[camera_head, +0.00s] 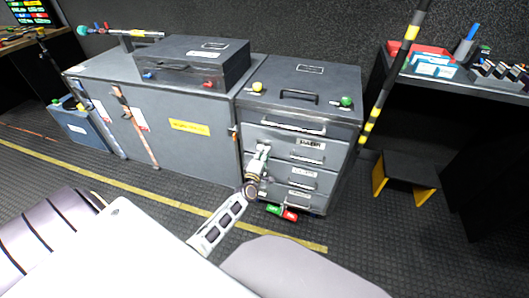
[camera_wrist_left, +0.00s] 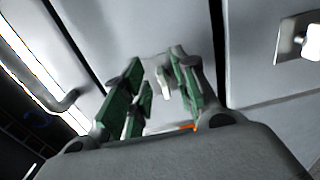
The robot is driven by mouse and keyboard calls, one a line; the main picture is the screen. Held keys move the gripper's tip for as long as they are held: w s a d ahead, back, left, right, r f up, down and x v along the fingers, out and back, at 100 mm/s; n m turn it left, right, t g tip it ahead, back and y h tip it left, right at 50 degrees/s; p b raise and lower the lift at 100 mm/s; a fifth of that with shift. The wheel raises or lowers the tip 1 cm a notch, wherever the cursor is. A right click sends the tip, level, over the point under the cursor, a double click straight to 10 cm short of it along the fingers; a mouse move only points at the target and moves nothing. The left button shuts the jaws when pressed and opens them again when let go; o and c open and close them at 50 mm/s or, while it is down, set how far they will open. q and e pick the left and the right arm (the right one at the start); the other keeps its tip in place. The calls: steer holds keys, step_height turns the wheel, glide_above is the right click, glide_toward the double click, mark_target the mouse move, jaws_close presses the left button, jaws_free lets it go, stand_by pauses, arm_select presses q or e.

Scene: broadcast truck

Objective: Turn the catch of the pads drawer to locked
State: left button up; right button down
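The grey drawer cabinet (camera_head: 335,125) stands at the centre of the head view, with several labelled drawers; I cannot read the labels surely. My left gripper (camera_head: 264,149) is at the left side of its drawer fronts. In the left wrist view my left gripper (camera_wrist_left: 158,92) is open, with green-padded fingers on both sides of a small silver catch (camera_wrist_left: 166,86). Gaps show beside the catch, and I cannot tell whether a finger touches it. A bit of orange (camera_wrist_left: 188,127) shows below it. The gripper hides this catch in the head view. My right gripper is not in view.
A wide grey chest (camera_head: 190,145) with a dark case (camera_head: 190,62) on top stands left of the cabinet. A striped pole (camera_head: 388,85) stands close to the cabinet's right side. A green-and-red item (camera_head: 282,213) is low at the cabinet's front. A step stool (camera_head: 405,172) stands right.

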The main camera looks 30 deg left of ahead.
arm_select(q)
steer(key=v, duration=1)
stand_by(0.3)
steer(key=shift+d, duration=0.1)
stand_by(0.6)
